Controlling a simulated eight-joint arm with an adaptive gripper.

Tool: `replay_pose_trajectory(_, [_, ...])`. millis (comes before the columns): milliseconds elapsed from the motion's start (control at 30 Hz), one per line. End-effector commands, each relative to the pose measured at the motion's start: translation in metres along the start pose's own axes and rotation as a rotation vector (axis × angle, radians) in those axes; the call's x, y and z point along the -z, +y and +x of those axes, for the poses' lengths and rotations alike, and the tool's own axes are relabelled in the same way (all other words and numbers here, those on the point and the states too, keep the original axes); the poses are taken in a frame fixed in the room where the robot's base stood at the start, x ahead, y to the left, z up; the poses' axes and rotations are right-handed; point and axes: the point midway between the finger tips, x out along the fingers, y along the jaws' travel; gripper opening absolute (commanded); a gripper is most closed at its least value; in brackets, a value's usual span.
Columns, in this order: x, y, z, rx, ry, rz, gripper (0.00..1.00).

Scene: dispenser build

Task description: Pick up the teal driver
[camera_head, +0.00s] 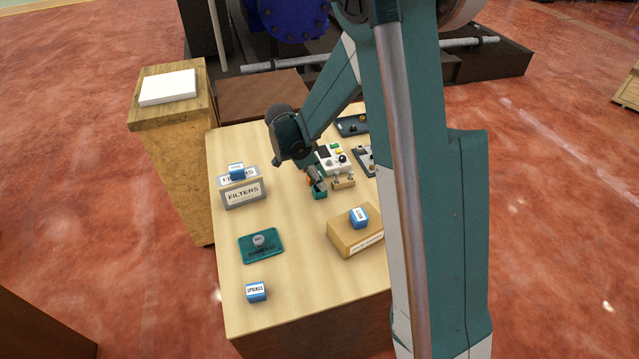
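A small teal object (320,195), which looks like the teal driver, is on the wooden table just left of a small tan block with two grey knobs (343,181). My arm reaches down from the upper right, and my gripper (316,183) is right at the teal object, overlapping it in the picture. The fingers are small and dark here. I cannot tell whether they touch the driver or are open or shut. Part of the driver is hidden by the gripper.
On the table (290,285) are a grey FILTERS bin (243,195), a teal tray with a grey knob (261,247), a blue-and-white SPRINGS box (256,292), a cardboard box (352,239) and a white panel (331,160). My arm hides the right side.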

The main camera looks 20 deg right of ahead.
Motion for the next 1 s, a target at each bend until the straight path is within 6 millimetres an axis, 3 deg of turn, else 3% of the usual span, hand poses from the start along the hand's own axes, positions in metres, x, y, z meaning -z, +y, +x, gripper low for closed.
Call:
replay_pose_trajectory(467, [0.006, 0.0, -0.015, 0.0, 0.0, 0.0, 0.13])
replay_pose_trajectory(1000, [0.032, 0.0, -0.076, 0.0, 0.0, 0.0, 0.13])
